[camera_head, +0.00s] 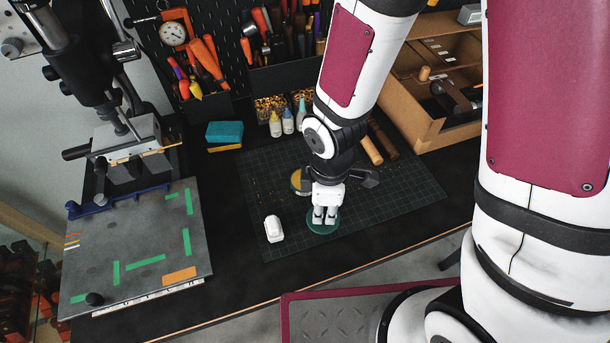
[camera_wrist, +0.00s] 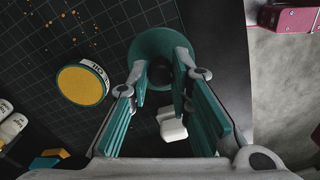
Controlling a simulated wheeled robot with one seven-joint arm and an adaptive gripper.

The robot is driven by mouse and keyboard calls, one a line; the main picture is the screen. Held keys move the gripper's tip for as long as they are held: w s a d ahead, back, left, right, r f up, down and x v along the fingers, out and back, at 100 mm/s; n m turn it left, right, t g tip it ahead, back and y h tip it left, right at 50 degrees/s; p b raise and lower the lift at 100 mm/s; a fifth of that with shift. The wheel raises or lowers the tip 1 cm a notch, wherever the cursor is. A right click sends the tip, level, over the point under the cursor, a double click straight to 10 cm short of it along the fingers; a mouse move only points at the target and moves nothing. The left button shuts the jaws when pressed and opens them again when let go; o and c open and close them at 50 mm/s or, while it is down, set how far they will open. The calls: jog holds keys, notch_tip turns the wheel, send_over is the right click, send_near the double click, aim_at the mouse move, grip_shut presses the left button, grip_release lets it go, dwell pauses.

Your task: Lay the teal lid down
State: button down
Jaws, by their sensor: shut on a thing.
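The teal lid (camera_head: 323,230) is a round disc below my gripper, near the front edge of the dark cutting mat. In the wrist view the lid (camera_wrist: 148,47) lies flat-on at the fingertips, with a dark round middle. My gripper (camera_head: 325,216) points down, and its teal-padded fingers (camera_wrist: 182,88) are shut on the lid's middle. The fingers hide part of the lid. I cannot tell whether its underside touches the mat.
A round tin with a yellow top (camera_wrist: 80,85) stands on the mat (camera_head: 395,205) just behind the lid. A small white object (camera_head: 274,229) lies to the left. Bottles (camera_head: 288,122), a teal-and-yellow block (camera_head: 225,133) and a wooden organiser (camera_head: 432,140) stand behind. Mat to the right is clear.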

jog(key=shift+f, duration=0.55)
jog(key=shift+f, duration=0.35)
jog(key=shift+f+b, duration=0.3)
jog(key=shift+f, duration=0.05)
jog(key=shift+f, duration=0.3)
jog(key=shift+f, duration=0.35)
jog(key=c, duration=1.4)
grip_release()
jog(key=shift+o, duration=0.2)
